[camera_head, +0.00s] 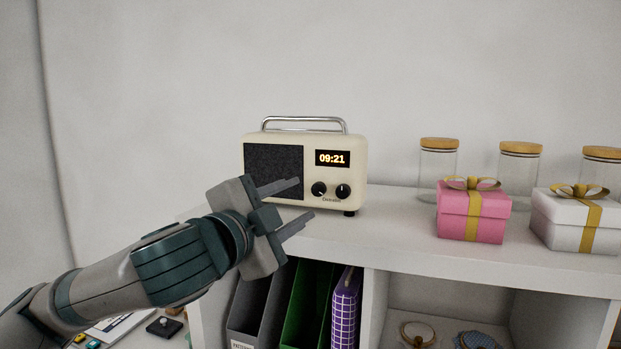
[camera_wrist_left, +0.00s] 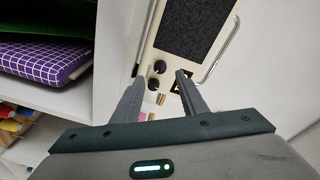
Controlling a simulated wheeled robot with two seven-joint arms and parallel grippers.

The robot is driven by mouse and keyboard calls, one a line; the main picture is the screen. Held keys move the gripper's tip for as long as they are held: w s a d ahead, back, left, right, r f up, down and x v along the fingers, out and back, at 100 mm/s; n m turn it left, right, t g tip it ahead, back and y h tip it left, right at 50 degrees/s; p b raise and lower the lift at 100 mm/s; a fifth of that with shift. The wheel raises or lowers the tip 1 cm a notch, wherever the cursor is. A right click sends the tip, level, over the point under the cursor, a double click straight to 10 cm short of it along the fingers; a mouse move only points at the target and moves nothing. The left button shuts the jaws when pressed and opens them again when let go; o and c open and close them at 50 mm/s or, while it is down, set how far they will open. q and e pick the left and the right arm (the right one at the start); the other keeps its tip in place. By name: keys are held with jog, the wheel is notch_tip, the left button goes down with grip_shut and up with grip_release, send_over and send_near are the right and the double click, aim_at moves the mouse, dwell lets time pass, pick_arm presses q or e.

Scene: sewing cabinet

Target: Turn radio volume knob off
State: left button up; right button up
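The cream radio (camera_head: 354,157) stands on the white cabinet top, with a dark speaker grille, a lit display reading 09:21 and a silver handle. Two black knobs sit below the display: the left knob (camera_head: 319,189) and the right knob (camera_head: 343,191). I cannot tell which one is the volume knob. My left gripper (camera_head: 300,205) is open and empty in front of the radio, its fingers pointing toward the knobs. In the left wrist view, the fingertips (camera_wrist_left: 160,80) lie on either side of the knob area, apparently short of the knobs (camera_wrist_left: 159,67). My right gripper is not in view.
A pink gift box (camera_head: 462,220), a white gift box (camera_head: 560,222) and glass jars (camera_head: 438,165) with wooden lids stand to the right on the cabinet top (camera_head: 400,235). File holders (camera_head: 305,300) and a purple checked binder (camera_head: 345,310) fill the shelf below. A wall is behind.

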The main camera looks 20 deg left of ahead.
aim_at(317, 191)
pick_arm(q)
jog(key=w+p, duration=0.1)
jog(key=w, duration=0.2)
jog(key=w+d+p, duration=0.1)
jog(key=w, duration=0.1)
jog(key=shift+p, duration=0.3)
jog(key=shift+w, duration=0.5)
jog(key=shift+c, duration=0.3)
grip_shut()
